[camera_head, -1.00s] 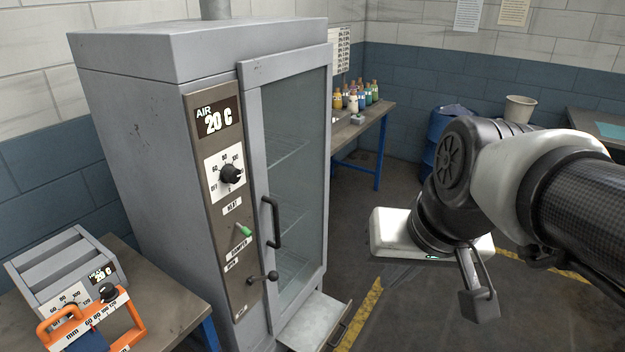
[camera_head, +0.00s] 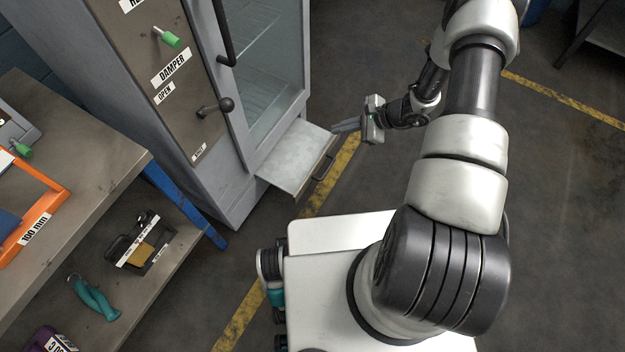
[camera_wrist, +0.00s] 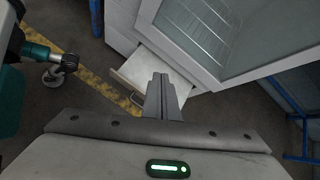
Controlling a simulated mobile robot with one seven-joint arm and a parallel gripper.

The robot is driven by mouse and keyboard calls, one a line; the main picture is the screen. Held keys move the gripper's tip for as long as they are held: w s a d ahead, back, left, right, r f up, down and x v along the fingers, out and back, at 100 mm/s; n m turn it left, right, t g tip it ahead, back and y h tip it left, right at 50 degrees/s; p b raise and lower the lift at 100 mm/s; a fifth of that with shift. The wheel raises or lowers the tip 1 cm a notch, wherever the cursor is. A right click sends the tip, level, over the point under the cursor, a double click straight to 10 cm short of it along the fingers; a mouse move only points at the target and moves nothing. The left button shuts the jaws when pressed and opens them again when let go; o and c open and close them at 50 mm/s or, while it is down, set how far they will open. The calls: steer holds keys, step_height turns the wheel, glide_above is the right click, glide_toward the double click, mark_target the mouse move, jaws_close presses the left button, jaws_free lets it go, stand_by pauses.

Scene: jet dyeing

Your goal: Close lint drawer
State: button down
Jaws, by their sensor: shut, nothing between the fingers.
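The lint drawer (camera_head: 292,161) is a shallow grey metal tray pulled out at the bottom of the oven-like cabinet. Its front panel carries a dark handle (camera_head: 325,169). My gripper (camera_head: 336,127) is shut and empty, near the drawer's far front corner; I cannot tell whether it touches. In the wrist view the shut fingers (camera_wrist: 160,80) point toward the drawer (camera_wrist: 136,73) and hide part of it. The drawer handle also shows there, left of the fingers.
The cabinet's glass door (camera_head: 268,70) stands above the drawer and appears shut. A lever (camera_head: 222,105) sticks out of its panel. A workbench (camera_head: 100,185) with tools stands at left. Open floor with a yellow line (camera_head: 240,320) lies in front.

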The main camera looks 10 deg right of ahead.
steer(key=s+f+m+t+h+b, duration=0.1)
steer(key=s+f+m+b, duration=0.2)
steer(key=f, duration=0.9)
steer(key=s+f+m+b, duration=0.1)
steer(key=s+f+m, duration=0.35)
steer(key=f, duration=0.75)
steer(key=n+b, duration=0.1)
steer(key=b, duration=0.3)
glide_toward(306, 183)
steer(key=x, duration=0.4)
steer(key=shift+a+f, duration=0.15)
steer(key=shift+f, duration=0.3)
steer(key=shift+w+a, duration=0.2)
steer(key=shift+a, duration=0.1)
steer(key=shift+r, duration=0.1)
